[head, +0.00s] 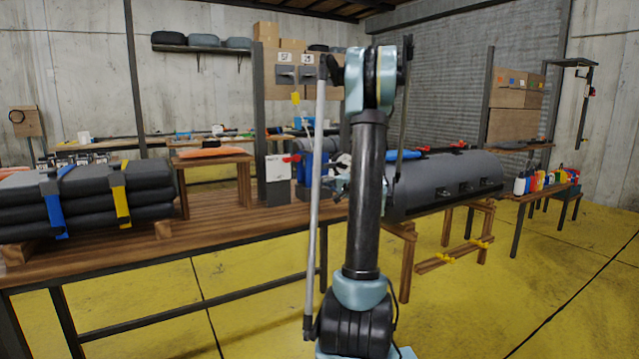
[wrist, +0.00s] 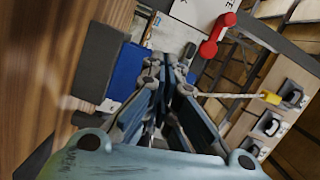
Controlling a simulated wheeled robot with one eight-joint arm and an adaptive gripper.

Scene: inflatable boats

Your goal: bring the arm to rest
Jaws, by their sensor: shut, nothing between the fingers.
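My arm stands upright in the middle of the head view, its dark tube and pale blue joints in front of the workbench (head: 200,240). My gripper is mostly hidden behind the arm there. In the wrist view my gripper (wrist: 168,68) has its dark fingers close together, with nothing visible between them. It points toward the area of a blue object (wrist: 128,72) and a red handle-like object (wrist: 217,36) on a white panel. I cannot tell how far it is from them.
Folded grey boats with blue and yellow straps (head: 90,200) lie on the bench at left. A grey inflatable tube (head: 445,182) rests on wooden stands at right. Coloured bottles (head: 545,180) stand on a small table beyond. The yellow floor (head: 520,260) at right is clear.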

